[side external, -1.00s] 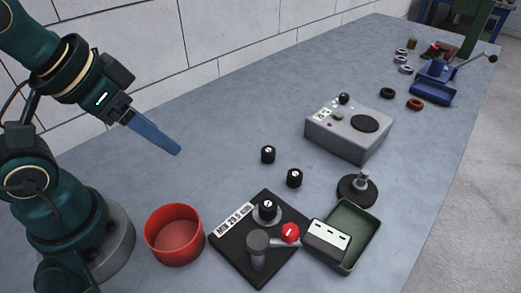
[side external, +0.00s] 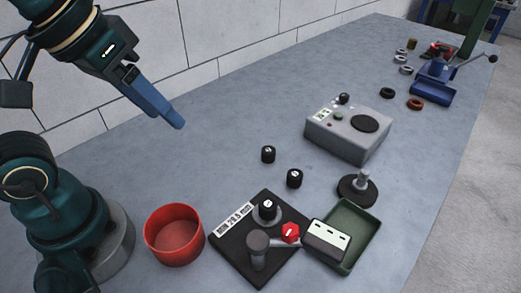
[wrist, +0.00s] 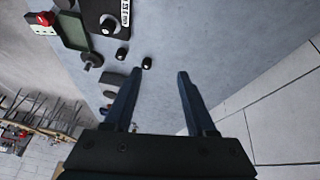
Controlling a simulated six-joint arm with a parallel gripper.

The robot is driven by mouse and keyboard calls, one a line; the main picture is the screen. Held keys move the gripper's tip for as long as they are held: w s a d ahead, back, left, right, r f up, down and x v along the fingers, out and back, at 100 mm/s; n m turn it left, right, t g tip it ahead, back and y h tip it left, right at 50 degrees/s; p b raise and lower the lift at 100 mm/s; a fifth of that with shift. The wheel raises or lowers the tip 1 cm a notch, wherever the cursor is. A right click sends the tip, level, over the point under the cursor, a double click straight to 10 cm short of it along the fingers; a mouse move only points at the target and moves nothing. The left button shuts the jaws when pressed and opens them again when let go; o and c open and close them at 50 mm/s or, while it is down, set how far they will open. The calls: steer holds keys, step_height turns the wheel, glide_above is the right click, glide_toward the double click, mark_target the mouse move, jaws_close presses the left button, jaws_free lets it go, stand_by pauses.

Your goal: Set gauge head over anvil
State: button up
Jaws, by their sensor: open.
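The gauge stands on a black base plate (side external: 235,254) with a label reading MIN 29.5 mm. A black cylindrical part (side external: 267,208) stands on the round grey anvil (side external: 275,220) of that plate. The gauge head (side external: 327,240), a pale box with dark slots, sits on an arm from the grey post (side external: 258,255), off to the right of the anvil and above the green tray. A red knob (side external: 290,233) is on this arm; it also shows in the wrist view (wrist: 42,18). My gripper (side external: 178,123) is open and empty, high and well apart from the gauge, its fingers (wrist: 160,72) spread.
Two black cylinders (side external: 268,154) (side external: 294,178) stand behind the plate. A red bin (side external: 175,235) is left of it, a green tray (side external: 363,237) right. A black round stand (side external: 358,188) and grey instrument box (side external: 349,133) stand farther back. The table's left middle is clear.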

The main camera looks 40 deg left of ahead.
steer(key=w+d+r+g, duration=0.2)
steer(key=w+d+r, duration=0.2)
steer(key=d, duration=0.1)
steer(key=m+g, duration=0.3)
steer(key=m, duration=0.1)
glide_above(291, 230)
step_height(291, 230, down, 7)
steer(key=shift+f, duration=2.6)
jaws_close()
